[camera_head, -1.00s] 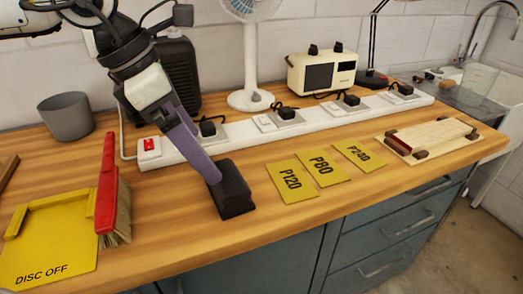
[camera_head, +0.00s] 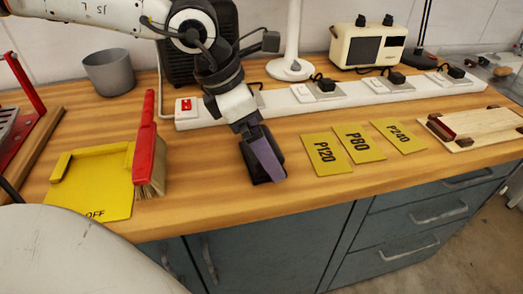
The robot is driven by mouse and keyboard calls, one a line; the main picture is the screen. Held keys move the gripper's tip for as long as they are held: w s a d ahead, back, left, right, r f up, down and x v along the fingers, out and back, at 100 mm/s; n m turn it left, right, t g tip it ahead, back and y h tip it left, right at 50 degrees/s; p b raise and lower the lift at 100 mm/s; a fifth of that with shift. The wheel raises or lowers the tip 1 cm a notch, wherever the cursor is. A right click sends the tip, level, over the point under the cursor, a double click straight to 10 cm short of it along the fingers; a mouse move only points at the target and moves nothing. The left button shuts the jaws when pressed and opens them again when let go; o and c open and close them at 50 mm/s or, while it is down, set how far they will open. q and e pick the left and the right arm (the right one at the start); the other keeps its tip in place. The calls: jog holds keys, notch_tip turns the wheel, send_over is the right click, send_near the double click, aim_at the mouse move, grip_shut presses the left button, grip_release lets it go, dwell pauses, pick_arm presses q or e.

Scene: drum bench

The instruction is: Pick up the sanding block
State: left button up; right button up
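The sanding block (camera_head: 251,168) is a small dark block on the wooden bench, left of the yellow grit cards. My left gripper (camera_head: 268,170) comes down on it from above, and one purple finger lies across its near side. That finger hides part of the block, and the other finger is hidden. I cannot tell whether the fingers press on the block. The block appears to rest on the bench. My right gripper is not in view.
Yellow cards P120 (camera_head: 327,155), P80 (camera_head: 359,144) and P240 (camera_head: 397,136) lie to the right. A white power strip (camera_head: 300,108) runs behind. A grey cup (camera_head: 109,73) stands behind.

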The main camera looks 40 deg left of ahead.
pick_arm(q)
jog(key=c, duration=1.3)
